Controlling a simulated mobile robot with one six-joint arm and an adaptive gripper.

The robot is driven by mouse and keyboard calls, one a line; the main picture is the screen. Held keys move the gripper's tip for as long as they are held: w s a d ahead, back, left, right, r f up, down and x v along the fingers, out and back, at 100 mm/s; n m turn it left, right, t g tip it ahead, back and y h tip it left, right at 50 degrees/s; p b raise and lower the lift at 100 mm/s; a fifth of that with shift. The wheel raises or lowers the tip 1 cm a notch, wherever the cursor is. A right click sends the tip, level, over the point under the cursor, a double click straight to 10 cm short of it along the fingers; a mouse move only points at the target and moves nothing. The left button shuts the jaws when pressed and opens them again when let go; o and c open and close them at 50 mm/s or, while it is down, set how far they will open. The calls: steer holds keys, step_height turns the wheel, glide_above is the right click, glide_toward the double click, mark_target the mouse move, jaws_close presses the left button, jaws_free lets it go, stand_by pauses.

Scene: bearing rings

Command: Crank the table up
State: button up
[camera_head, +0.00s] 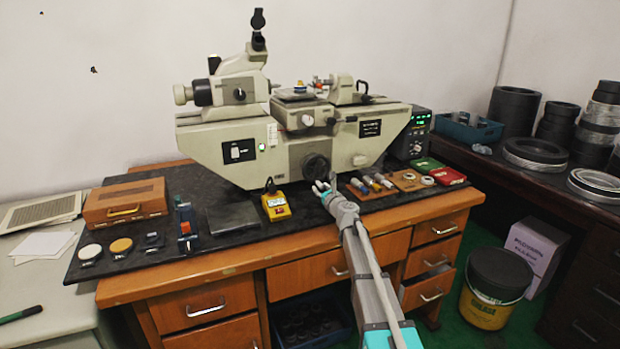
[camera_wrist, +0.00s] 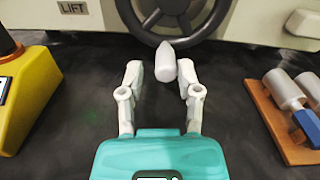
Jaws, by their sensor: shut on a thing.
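The measuring machine (camera_head: 225,150) stands on the dark mat, with a small table (camera_head: 298,95) on top at its middle. The black handwheel (camera_head: 316,165) is on its front; in the wrist view its rim and spokes (camera_wrist: 205,28) show at the top, beside a "LIFT" label (camera_wrist: 73,8). A pale grey crank handle (camera_wrist: 165,62) sticks out from the lower part of the wheel towards me. My gripper (camera_head: 322,187) is at the wheel's lower edge.
A yellow box (camera_head: 275,205) stands left of my gripper. A wooden rack of cylinders (camera_wrist: 290,115) lies close on the right. A wooden case (camera_head: 125,203) and small discs are farther left. A green-display unit (camera_head: 412,135) stands at the right. Bare mat lies below the wheel.

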steer(key=shift+s+a+r+m, duration=0.15)
steer(key=shift+a+m, duration=0.2)
steer(key=shift+m, duration=0.2)
steer(key=shift+s+a+r+m, duration=0.15)
steer(key=shift+a+m, duration=0.2)
steer(key=shift+m, duration=0.2)
steer(key=m+p, duration=0.1)
steer(key=a+r+m, duration=0.1)
steer(key=m, duration=0.1)
steer(key=shift+s+a+r+p, duration=0.1)
steer(key=shift+s+a+p, duration=0.05)
steer(key=shift+p, duration=0.2)
steer(key=shift+s+a+r+m+p, duration=0.1)
steer(key=shift+a+r+m+p, duration=0.15)
steer(key=shift+m, duration=0.3)
steer(key=shift+a+r+m+p, duration=0.1)
steer(key=shift+r+m+p, duration=0.2)
steer(key=shift+m, duration=0.25)
steer(key=r+m+p, duration=0.1)
steer(key=m, duration=0.2)
steer(key=shift+a+r+p, duration=0.2)
steer(key=shift+r+p, duration=0.15)
steer(key=v, duration=0.8)
steer(key=shift+s, duration=0.35)
steer(key=shift+d, duration=0.1)
